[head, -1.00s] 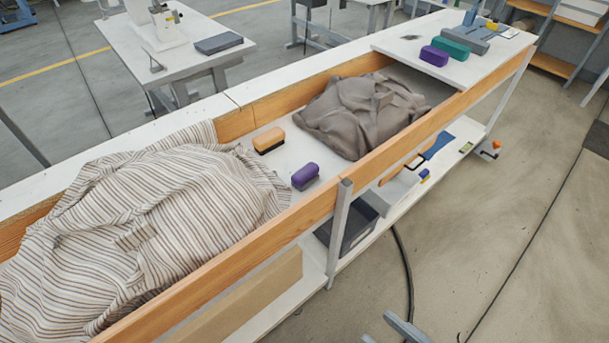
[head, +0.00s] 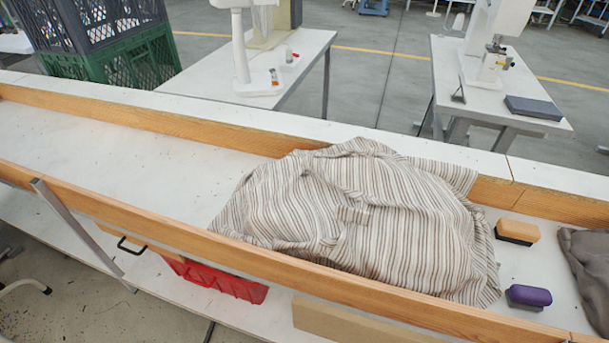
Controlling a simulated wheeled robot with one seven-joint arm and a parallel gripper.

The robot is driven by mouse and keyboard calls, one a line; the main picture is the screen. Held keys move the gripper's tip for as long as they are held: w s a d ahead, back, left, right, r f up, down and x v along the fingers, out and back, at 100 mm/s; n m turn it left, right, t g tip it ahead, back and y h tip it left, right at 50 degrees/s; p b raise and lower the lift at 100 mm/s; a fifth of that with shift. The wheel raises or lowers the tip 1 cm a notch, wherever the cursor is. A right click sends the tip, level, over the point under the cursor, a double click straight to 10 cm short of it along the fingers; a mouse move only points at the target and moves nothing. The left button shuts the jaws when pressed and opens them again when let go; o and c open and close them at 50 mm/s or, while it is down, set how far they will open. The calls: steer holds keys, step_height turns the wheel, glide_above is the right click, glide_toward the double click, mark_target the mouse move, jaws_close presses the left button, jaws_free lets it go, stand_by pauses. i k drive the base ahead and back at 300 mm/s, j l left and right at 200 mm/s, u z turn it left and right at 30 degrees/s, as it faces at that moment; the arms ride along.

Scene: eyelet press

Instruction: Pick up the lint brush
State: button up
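Two small brush-like blocks lie on the white bench top at the right, beside a striped cloth. One has an orange top and a dark underside (head: 517,231). The other has a purple top and a dark underside (head: 528,297) and lies closer to the front board. I cannot tell which of them is the lint brush. Both are apart from the striped cloth. My gripper is not in view.
The heaped striped cloth (head: 350,215) fills the middle of the trough between wooden side boards (head: 130,115). A grey-brown cloth (head: 590,265) is at the right edge. The trough's left part is clear. A red bin (head: 215,282) sits below.

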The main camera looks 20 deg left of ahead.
mark_target(533, 298)
steer(key=i+l+u, duration=0.25)
steer(key=l, duration=0.35)
steer(key=i+l+u, duration=0.15)
steer(key=i+l, duration=0.15)
steer(key=i+l+u, duration=0.15)
steer(key=l, duration=0.25)
